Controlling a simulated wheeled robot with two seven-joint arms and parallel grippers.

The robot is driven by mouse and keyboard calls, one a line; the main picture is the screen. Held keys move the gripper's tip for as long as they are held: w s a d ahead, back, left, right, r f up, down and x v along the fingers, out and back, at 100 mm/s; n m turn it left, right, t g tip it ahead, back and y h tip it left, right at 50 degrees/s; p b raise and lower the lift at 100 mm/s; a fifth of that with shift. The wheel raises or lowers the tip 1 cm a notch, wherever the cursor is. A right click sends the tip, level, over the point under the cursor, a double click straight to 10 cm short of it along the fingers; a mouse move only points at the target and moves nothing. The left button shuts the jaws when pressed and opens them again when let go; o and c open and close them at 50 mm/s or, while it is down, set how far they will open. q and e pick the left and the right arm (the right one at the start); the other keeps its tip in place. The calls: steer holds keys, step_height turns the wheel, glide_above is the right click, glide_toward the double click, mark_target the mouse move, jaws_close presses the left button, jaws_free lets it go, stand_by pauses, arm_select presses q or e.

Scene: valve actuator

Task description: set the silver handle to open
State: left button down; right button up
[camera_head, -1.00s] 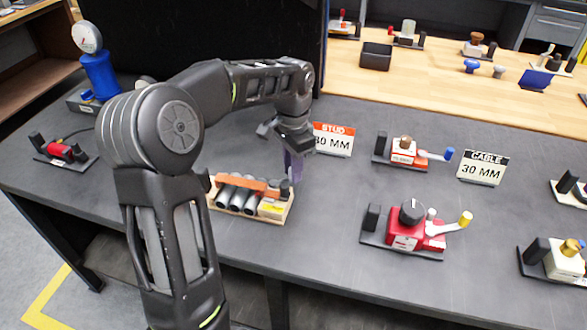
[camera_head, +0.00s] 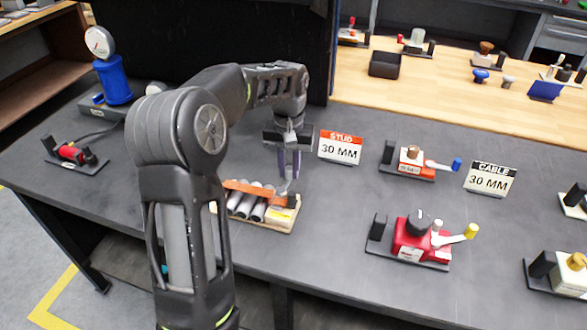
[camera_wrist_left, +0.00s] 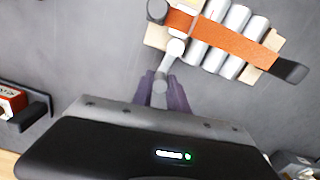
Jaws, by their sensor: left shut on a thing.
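The silver handle (camera_wrist_left: 168,68) shows in the left wrist view, running from a round pale pivot to a rounded grey end. The pivot belongs to a unit on a wooden base (camera_head: 292,222), with several silver cylinders (camera_wrist_left: 232,28) under an orange strap (camera_wrist_left: 228,36). My left gripper (camera_wrist_left: 160,92) has its purple fingers shut on the handle's free end. In the head view my left gripper (camera_head: 288,174) points down at the far right end of this unit. The handle is small and partly hidden there. My right gripper is not in view.
Sign cards reading STUD (camera_head: 340,147) and CABLE (camera_head: 490,179) stand to the right. A red unit with a yellow-tipped lever (camera_head: 422,241) and one with a blue-tipped lever (camera_head: 410,160) stand nearby. A blue gauge stand (camera_head: 113,80) is at the back left.

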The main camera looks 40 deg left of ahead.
arm_select(q)
steer(key=shift+s+a+n, duration=0.2)
steer(key=shift+a+n, duration=0.25)
steer(key=shift+n, duration=0.65)
steer(key=c, duration=1.3)
jaws_free()
steer(key=shift+r, duration=3.9)
